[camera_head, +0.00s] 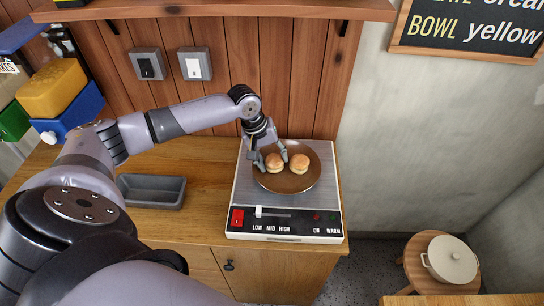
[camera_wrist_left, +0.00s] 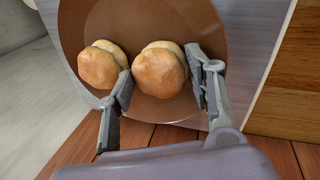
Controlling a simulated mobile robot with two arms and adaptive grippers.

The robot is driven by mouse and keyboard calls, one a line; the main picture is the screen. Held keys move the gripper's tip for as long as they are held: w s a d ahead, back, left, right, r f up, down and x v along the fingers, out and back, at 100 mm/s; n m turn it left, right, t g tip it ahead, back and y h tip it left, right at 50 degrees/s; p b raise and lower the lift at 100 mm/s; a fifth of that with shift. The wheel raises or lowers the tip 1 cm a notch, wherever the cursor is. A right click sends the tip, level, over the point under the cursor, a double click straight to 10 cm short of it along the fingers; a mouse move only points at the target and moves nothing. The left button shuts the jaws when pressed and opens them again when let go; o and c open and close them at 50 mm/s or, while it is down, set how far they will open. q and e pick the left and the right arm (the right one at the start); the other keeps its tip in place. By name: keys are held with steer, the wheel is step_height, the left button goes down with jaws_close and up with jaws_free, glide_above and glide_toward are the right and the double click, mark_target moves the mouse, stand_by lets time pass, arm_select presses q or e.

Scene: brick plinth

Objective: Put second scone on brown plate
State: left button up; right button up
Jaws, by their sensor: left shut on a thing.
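Two golden scones are on the brown plate (camera_head: 293,182), which lies on a warming tray (camera_head: 240,192). My left gripper (camera_head: 271,158) reaches down over the plate with its fingers on either side of the left scone (camera_head: 274,164). The other scone (camera_head: 299,164) sits just to its right. In the left wrist view, the held scone (camera_wrist_left: 160,70) is between the fingertips (camera_wrist_left: 160,88) and the other scone (camera_wrist_left: 101,65) is beside it, outside the left finger. The plate (camera_wrist_left: 160,108) shows beneath both. My right gripper is not in view.
A grey loaf tin (camera_head: 151,191) stands on the wooden counter left of the warmer. A wooden shelf (camera_head: 220,10) overhangs the back. A white lidded pot (camera_head: 450,261) sits on a round stool at the lower right. Coloured boxes (camera_head: 56,88) stand at the left.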

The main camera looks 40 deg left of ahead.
arm_select(q)
steer(key=o, duration=0.7)
steer(key=shift+o, duration=0.3)
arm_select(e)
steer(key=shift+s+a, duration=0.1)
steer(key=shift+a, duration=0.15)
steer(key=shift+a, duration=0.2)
arm_select(q)
steer(key=b+v, duration=0.2)
steer(key=v, duration=1)
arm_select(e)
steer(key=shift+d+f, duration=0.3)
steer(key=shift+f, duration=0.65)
